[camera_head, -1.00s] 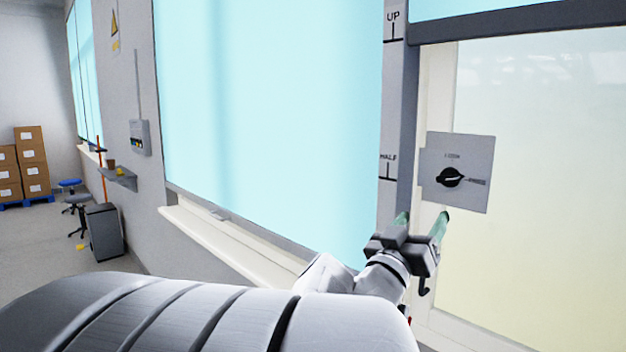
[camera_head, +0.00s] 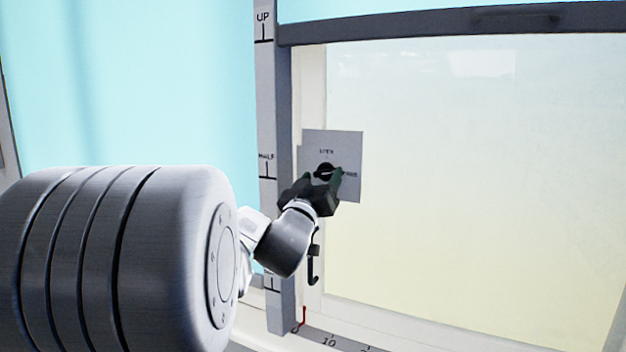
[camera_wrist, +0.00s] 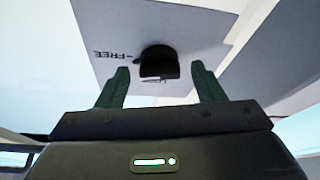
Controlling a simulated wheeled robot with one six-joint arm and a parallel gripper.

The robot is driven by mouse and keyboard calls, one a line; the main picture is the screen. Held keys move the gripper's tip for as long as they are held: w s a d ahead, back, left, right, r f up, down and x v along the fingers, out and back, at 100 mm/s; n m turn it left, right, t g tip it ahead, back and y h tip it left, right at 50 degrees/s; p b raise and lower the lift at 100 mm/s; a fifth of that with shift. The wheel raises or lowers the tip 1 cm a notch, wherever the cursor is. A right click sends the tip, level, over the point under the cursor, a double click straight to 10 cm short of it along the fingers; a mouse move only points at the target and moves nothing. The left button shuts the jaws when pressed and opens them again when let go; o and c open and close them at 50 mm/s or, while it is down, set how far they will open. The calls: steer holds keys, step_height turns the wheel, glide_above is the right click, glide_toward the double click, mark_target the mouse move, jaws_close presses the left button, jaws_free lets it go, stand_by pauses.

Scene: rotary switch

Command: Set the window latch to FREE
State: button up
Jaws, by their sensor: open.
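The window latch is a black rotary knob (camera_head: 323,170) on a grey square plate (camera_head: 346,143), beside the window frame. A label stands above the knob, too small to read surely. The FREE label (camera_wrist: 104,54) reads upside down to the knob's left in the wrist view, and it lies on the knob's right in the head view. A pale line shows on the knob, but I cannot tell its exact setting. My gripper (camera_head: 322,178) is open in front of the knob. In the wrist view the knob (camera_wrist: 158,62) appears between its green fingers, with gaps at both sides.
A grey post with UP and HALF marks (camera_head: 265,100) stands left of the plate. A dark sash bar (camera_head: 420,28) runs above. A dark hook-like handle (camera_head: 313,265) hangs below my gripper. The pale pane right of the plate is clear.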

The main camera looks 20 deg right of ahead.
steer(key=c, duration=1)
steer(key=shift+f+m+g+h, duration=0.1)
steer(key=shift+m+g+h, duration=0.2)
steer(key=shift+m, duration=0.4)
steer(key=shift+a+m+g+h+b, duration=0.1)
steer(key=shift+m+g+h+b, duration=0.45)
steer(key=shift+m, duration=0.95)
steer(key=o, duration=1)
steer(key=b+v, duration=0.1)
steer(key=v, duration=1.2)
steer(key=shift+s+a+b, duration=0.2)
steer(key=shift+a+b, duration=0.05)
steer(key=shift+b, duration=0.05)
